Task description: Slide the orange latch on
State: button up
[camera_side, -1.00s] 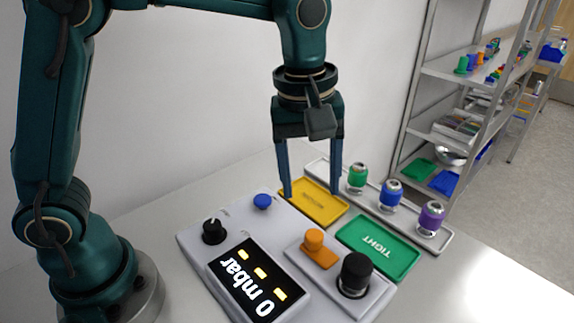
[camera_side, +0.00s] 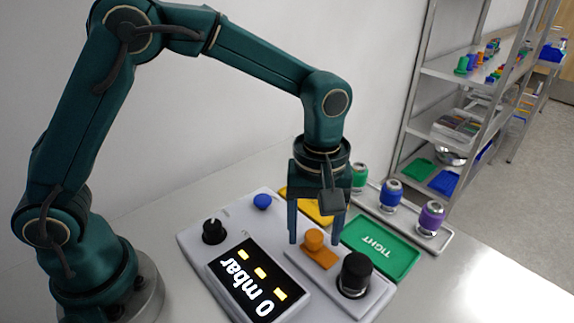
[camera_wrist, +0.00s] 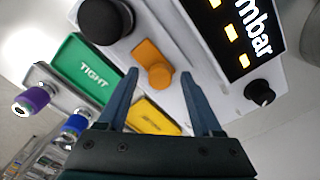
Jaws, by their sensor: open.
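The orange latch (camera_side: 316,247) is a flat plate with a round knob, lying on the grey device (camera_side: 190,240) beside a black cap (camera_side: 354,274). In the wrist view the latch (camera_wrist: 153,64) lies ahead of the fingertips, roughly between their lines. My gripper (camera_side: 318,238) is open and empty, pointing down, with its fingers near the latch knob. The wrist view shows both fingers of my gripper (camera_wrist: 160,84) spread apart. I cannot tell whether a finger touches the latch. The device's display (camera_side: 252,278) reads 0 mbar with several yellow bars.
A green tray marked TIGHT (camera_side: 382,248) and a partly hidden yellow tray (camera_side: 308,207) lie behind the device. A grey rack holds green (camera_side: 358,177), blue (camera_side: 391,195) and purple (camera_side: 431,217) capped parts. A black knob (camera_side: 214,231) and blue button (camera_side: 262,201) stand at the device's left.

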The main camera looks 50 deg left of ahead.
grip_shut()
dwell(1.3)
